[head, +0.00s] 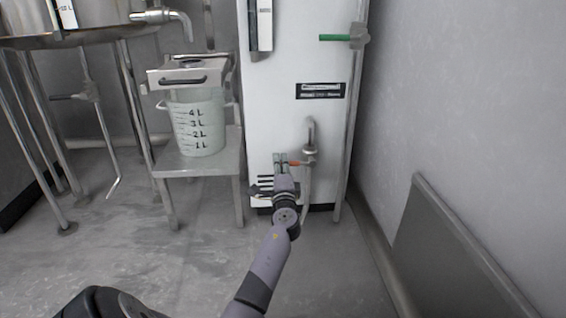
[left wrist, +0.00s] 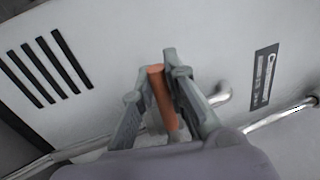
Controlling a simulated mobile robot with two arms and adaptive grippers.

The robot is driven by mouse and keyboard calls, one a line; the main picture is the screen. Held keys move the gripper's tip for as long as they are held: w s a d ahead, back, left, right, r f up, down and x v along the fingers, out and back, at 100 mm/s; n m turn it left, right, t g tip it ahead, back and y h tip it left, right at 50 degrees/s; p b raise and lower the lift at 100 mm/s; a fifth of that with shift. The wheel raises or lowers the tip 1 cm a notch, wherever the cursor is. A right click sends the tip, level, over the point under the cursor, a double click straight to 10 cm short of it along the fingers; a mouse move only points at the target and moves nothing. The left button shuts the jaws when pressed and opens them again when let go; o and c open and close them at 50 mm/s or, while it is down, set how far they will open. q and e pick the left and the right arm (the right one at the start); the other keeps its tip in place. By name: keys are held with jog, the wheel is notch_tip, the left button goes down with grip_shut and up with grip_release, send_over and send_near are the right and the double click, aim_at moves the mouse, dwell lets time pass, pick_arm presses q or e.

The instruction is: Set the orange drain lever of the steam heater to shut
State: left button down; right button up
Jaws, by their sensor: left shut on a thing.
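The steam heater (head: 285,125) is a tall white cabinet against the back wall. Its orange drain lever (head: 295,163) is low on the front, beside a curved metal drain pipe (head: 310,132). In the head view the lever points left from the pipe, roughly level. My left gripper (head: 281,161) is at the lever's free end. In the left wrist view the orange lever (left wrist: 162,97) lies between the two fingers (left wrist: 160,75), and the gripper is shut on it. The gripper hides part of the lever and its pivot. My right gripper is not in view.
A green lever (head: 335,38) sits higher on the vertical pipe at right. A small metal table (head: 200,164) with a marked bucket (head: 197,128) stands left of the heater. A grey panel (head: 450,250) leans along the right wall. The floor in front is clear.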

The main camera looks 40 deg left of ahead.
pick_arm(q)
jog(key=shift+f+n, duration=0.4)
jog(key=c, duration=1.6)
grip_release()
jog(key=shift+r, duration=0.1)
notch_tip(320, 180, up, 10)
jog(key=shift+f, duration=0.1)
jog(key=shift+d, duration=0.1)
